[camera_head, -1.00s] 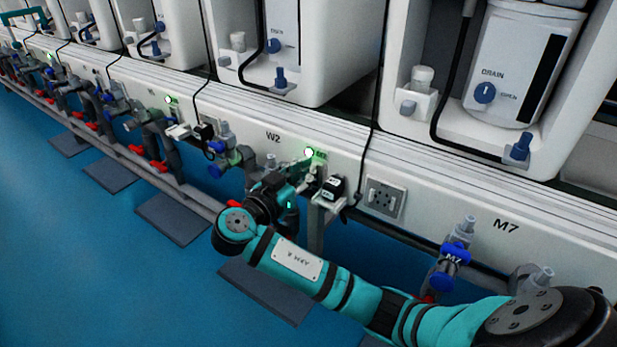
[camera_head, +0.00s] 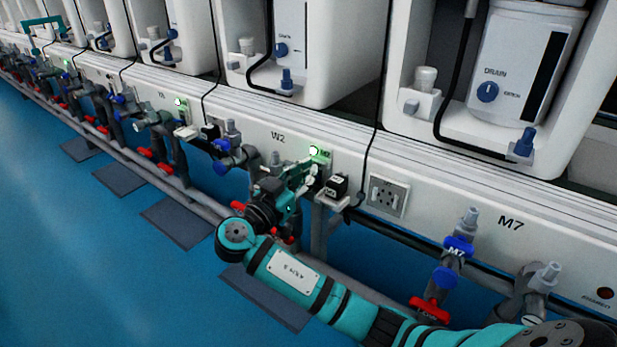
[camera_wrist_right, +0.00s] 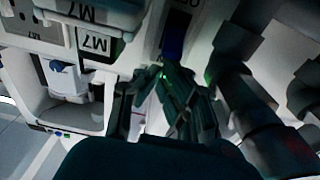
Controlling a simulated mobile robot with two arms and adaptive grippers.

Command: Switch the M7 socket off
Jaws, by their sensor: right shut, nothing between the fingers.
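A socket plate with a green-white light (camera_head: 313,151) is on the white wall panel, right of the W2 label. My right gripper (camera_head: 306,174) is shut and empty, with its fingers up close to this plate. I cannot tell whether they touch it. The fingers hide part of the plate, so the switch position is unclear. A black plug (camera_head: 337,185) sits on a small bracket right of the fingers. My left gripper is not in view.
A grey outlet plate (camera_head: 387,196) is right of the plug. A black cable (camera_head: 371,125) hangs nearby. Blue floor (camera_head: 90,270) is open at left.

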